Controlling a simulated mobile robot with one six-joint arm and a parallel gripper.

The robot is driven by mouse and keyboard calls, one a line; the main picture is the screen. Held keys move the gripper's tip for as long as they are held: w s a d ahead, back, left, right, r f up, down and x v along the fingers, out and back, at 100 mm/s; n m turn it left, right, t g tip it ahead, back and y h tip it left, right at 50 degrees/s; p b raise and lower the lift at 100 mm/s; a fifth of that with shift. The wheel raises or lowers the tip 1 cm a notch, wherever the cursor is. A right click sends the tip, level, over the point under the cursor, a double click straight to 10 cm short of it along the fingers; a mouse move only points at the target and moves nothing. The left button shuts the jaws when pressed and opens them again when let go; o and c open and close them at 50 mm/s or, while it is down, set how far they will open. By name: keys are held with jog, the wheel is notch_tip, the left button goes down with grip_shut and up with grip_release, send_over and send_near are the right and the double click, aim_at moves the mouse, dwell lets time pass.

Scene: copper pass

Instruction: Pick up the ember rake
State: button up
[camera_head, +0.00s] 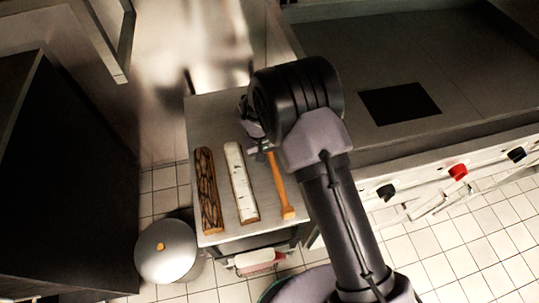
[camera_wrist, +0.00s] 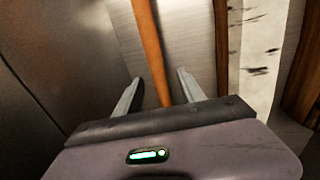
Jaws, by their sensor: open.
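The ember rake (camera_head: 279,183) is a long orange-brown tool lying on a small metal table, with a wider block at its near end. Its far end is hidden under my arm. In the wrist view its handle (camera_wrist: 149,42) runs down between the two fingers. My gripper (camera_wrist: 159,80) is open, with a finger on each side of the handle in the picture. I cannot tell whether the fingers are level with the handle or still above it. In the head view my gripper (camera_head: 258,146) is over the rake's far part, partly hidden by the wrist.
Left of the rake on the metal table (camera_head: 213,122) lie a white birch log (camera_head: 241,182) and a dark-barked log (camera_head: 208,190). A round lidded bin (camera_head: 166,254) stands at the table's near left. A stove (camera_head: 385,60) with knobs is on the right.

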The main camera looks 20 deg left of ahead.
notch_tip(320, 180, down, 2)
jog(key=shift+w+d+f, duration=0.1)
jog(key=shift+w+d, duration=0.05)
jog(key=shift+r, duration=0.25)
grip_shut()
dwell(1.0)
